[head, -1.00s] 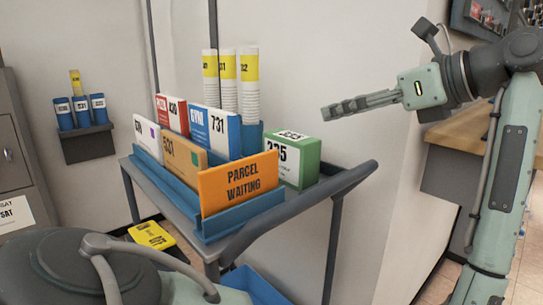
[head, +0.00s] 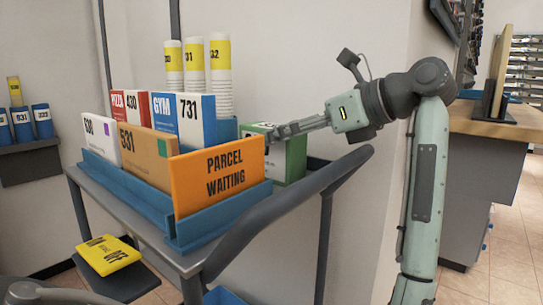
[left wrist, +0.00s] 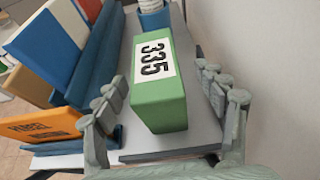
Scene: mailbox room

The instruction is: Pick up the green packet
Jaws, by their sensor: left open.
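The green packet (head: 294,160) is a green and white box at the right end of the trolley top, behind the orange sign. In the left wrist view the green packet (left wrist: 160,112) stands with its white label "335" facing up toward the camera. My left gripper (head: 272,132) reaches over it from the right in the head view, partly hiding its top. In the left wrist view my left gripper (left wrist: 158,85) is open, with one finger on each side of the packet and visible gaps. My right gripper is not in view.
The orange "PARCEL WAITING" sign (head: 218,178) and several boxes stand in a blue rack (head: 225,215) beside the packet. White cups (head: 221,85) stand behind. The trolley's dark handle (head: 290,205) runs along the right. The wall is close behind.

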